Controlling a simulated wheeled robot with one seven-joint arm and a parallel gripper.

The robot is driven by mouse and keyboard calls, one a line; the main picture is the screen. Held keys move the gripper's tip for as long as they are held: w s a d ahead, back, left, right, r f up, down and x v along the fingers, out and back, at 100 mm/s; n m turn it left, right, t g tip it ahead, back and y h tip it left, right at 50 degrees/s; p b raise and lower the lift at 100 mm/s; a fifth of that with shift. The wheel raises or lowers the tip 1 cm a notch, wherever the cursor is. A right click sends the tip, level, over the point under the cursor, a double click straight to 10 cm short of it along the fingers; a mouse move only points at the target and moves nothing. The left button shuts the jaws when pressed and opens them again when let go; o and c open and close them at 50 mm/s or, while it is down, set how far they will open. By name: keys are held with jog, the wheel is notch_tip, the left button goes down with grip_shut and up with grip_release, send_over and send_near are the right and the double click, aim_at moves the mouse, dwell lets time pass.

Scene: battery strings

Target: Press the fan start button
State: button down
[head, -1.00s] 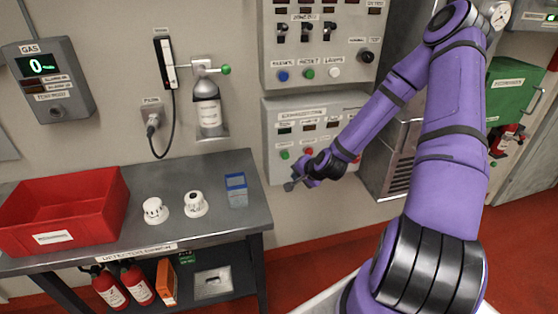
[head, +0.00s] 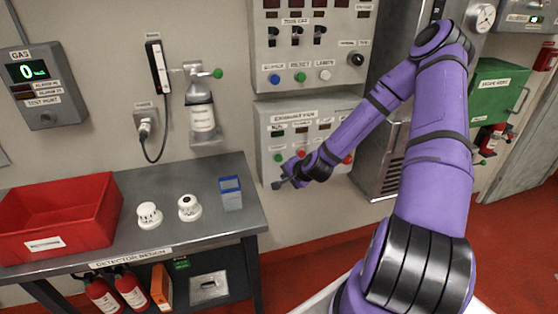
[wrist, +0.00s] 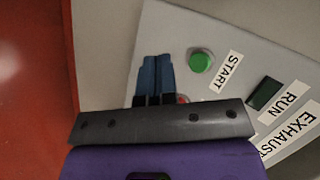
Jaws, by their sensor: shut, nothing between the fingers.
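The exhaust fan panel (head: 262,121) is a grey wall box under a larger switch panel. Its green start button (head: 278,157) is at the lower left; in the wrist view the green button (wrist: 200,62) sits beside a START label. My gripper (head: 279,184) is shut and empty, just below the green button in the head view. In the wrist view its blue fingertips (wrist: 155,62) are beside the green button, to its left and apart from it. A red button (wrist: 182,99) is mostly hidden behind my gripper in the wrist view.
The larger panel (head: 260,60) above carries switches and blue, green and white buttons. A detector bench (head: 215,215) with a red bin (head: 90,243) stands at left. A grey louvred cabinet (head: 372,170) is close to the right of the fan panel, behind my arm.

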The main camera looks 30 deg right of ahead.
aim_at(280, 161)
jog(key=w+d, duration=0.1)
jog(key=w, duration=0.5)
jog(key=shift+d, duration=0.4)
jog(key=shift+w, duration=0.1)
dwell(1.6)
jog(key=shift+w+d, duration=0.1)
jog(key=shift+w, duration=0.2)
jog(key=shift+w+d, duration=0.2)
jog(key=shift+w, duration=0.45)
dwell(1.1)
jog(key=shift+s, duration=0.1)
jog(key=shift+s+a, duration=0.3)
jog(key=shift+s, duration=0.65)
jog(key=shift+s+a, duration=0.25)
jog(key=shift+s, duration=0.55)
jog(key=shift+s+a, duration=0.2)
jog(key=shift+s, duration=0.6)
jog(key=shift+s+a, duration=0.25)
jog(key=shift+s, duration=0.55)
